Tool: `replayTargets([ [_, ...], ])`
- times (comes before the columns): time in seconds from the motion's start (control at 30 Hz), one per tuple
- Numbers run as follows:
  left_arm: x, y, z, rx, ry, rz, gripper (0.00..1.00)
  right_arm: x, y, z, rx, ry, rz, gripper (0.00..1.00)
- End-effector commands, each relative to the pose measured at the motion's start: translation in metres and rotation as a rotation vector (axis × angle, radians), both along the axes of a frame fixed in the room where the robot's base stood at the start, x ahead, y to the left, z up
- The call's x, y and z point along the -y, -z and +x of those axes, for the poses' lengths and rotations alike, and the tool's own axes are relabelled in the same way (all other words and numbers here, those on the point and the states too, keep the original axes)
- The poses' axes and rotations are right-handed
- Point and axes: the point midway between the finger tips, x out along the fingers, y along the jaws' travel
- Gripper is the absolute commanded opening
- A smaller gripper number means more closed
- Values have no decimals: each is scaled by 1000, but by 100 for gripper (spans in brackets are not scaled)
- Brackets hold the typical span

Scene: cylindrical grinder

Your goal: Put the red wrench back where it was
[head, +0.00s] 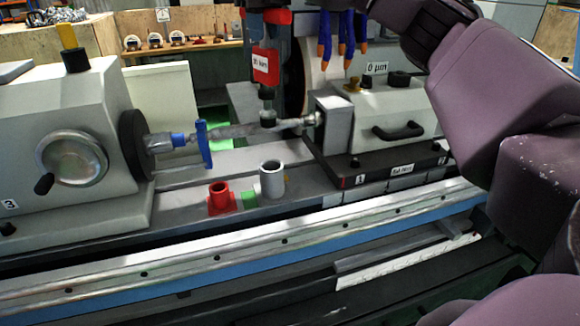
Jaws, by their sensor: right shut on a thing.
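I cannot make out the red wrench in this view. My right arm fills the right side of the picture as purple links, and no fingers of my right gripper can be made out. My left arm and gripper do not show. I see no tool standing in the red or the grey holder.
The headstock (65,135) with its handwheel stands at the left and the tailstock (385,108) at the right. A shaft with a blue clamp (203,144) spans between them. Small gauges stand on a back shelf (185,46).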

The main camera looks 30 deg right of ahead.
Motion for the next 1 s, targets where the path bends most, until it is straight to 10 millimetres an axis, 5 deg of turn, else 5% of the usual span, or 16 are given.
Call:
replayTargets([
  [0.17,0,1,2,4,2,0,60,-5,8,1,0,-32,0,0],
  [0.8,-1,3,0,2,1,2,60,-5,131,0,-1,-31,0,0],
  [1.0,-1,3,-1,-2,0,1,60,-5,154,1,2,-30,0,0],
])
